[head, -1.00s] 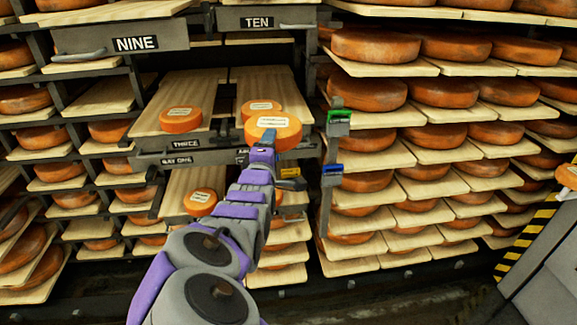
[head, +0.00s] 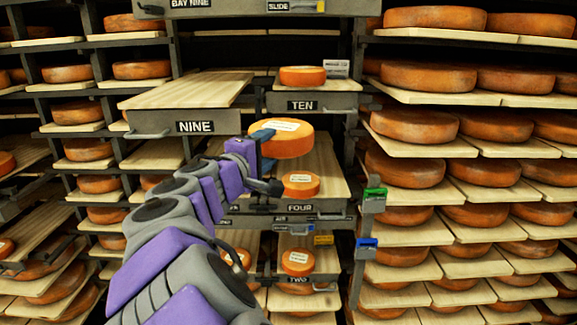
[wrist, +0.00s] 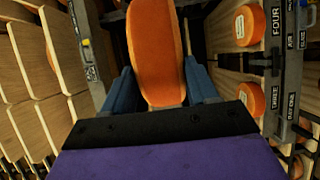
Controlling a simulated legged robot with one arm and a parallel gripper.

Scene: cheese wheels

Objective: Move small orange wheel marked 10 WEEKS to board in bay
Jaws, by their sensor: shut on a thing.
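In the head view my gripper (head: 262,142) is shut on a small orange wheel (head: 290,140) with a pale label on top, too small to read. It holds the wheel in the air in front of the rack, below the TEN plate and above the FOUR board. In the wrist view the wheel (wrist: 157,55) sits between the blue fingers (wrist: 160,92). The board at TEN (head: 343,85) carries another small orange wheel (head: 303,76) and a small sign behind it. The board at NINE (head: 190,92) is bare.
A labelled wheel (head: 300,184) lies on the FOUR board (head: 325,180), and another (head: 298,262) lies below at TWO. A post with green (head: 374,196) and blue (head: 367,243) clips stands at the right. Large wheels (head: 430,76) fill the shelves beyond it.

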